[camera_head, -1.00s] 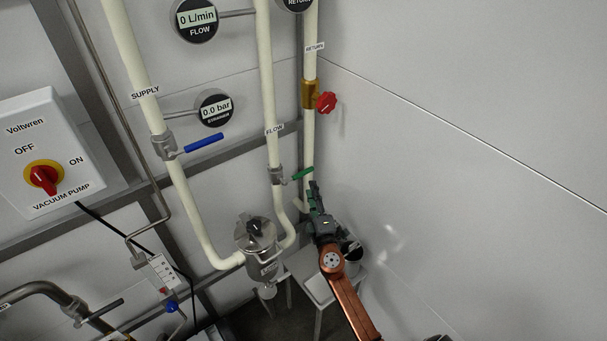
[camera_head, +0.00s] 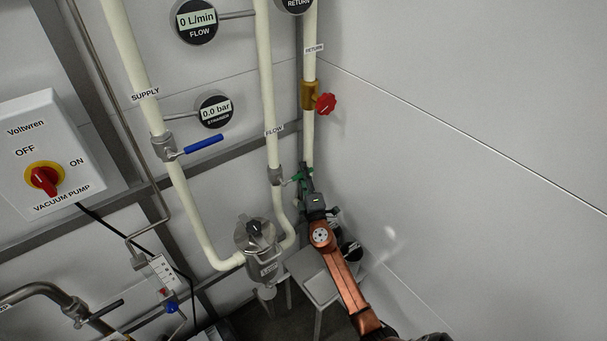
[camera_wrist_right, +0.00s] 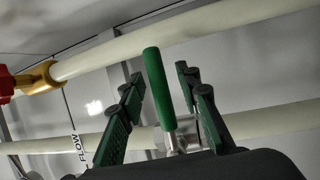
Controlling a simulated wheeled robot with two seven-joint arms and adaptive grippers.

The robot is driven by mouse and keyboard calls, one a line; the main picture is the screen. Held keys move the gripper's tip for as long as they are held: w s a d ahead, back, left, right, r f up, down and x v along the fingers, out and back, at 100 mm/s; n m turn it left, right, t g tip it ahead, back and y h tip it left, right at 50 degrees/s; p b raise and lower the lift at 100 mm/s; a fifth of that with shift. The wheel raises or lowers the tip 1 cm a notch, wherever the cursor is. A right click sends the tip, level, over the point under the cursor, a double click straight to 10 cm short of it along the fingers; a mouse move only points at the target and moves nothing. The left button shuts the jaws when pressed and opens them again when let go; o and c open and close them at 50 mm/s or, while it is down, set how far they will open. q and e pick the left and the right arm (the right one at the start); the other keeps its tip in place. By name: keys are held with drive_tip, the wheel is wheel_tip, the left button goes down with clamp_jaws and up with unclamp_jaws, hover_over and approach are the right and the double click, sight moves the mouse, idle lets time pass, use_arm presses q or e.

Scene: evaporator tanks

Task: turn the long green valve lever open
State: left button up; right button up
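The long green valve lever (camera_head: 296,179) sits on the valve of the FLOW pipe (camera_head: 268,110), and my right gripper (camera_head: 304,177) covers part of it in the head view. In the right wrist view the green lever (camera_wrist_right: 157,85) stands between the two dark green fingers of my right gripper (camera_wrist_right: 158,80), its tip reaching up past them. A gap shows on each side of the lever, so the gripper is open around it. My left gripper is not in view.
A red knob (camera_head: 325,104) on a brass valve (camera_head: 309,96) is above the gripper. A blue lever (camera_head: 204,143) on the SUPPLY pipe (camera_head: 147,105) and a metal strainer (camera_head: 258,245) are to the left. The plain wall (camera_head: 450,160) at right is clear.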

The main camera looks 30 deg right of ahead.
drive_tip(key=shift+c, duration=0.7)
clamp_jaws()
